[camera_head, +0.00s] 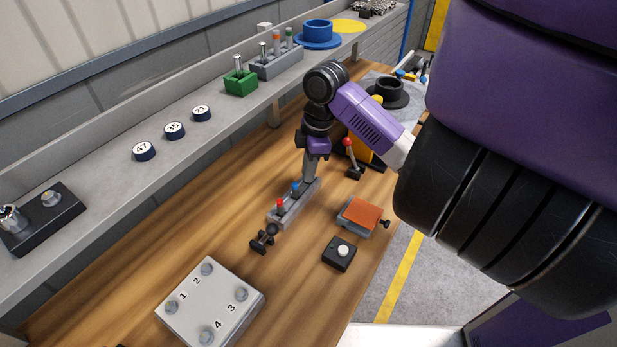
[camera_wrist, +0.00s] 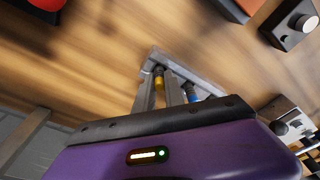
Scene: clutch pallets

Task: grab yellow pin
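The yellow pin (camera_wrist: 158,79) shows in the wrist view, upright in a grey rack (camera_wrist: 205,83), between the two fingers of my gripper (camera_wrist: 159,90). The fingers are apart with the pin between them, but I cannot tell whether they press on it. In the head view my gripper (camera_head: 308,180) points down at the far end of the grey rack (camera_head: 290,205) on the wooden bench. The yellow pin is hidden there behind the fingers. A blue pin (camera_head: 295,187) and a red pin (camera_head: 280,205) stand in the same rack. The blue pin is also in the wrist view (camera_wrist: 192,94), beside the fingers.
A red-knobbed lever (camera_head: 349,146) and an orange-topped box (camera_head: 362,214) stand right of the rack. A black button box (camera_head: 339,254) and a dark knobbed part (camera_head: 264,239) are nearer. A numbered grey plate (camera_head: 210,303) lies in front. A grey shelf (camera_head: 110,190) runs along the left.

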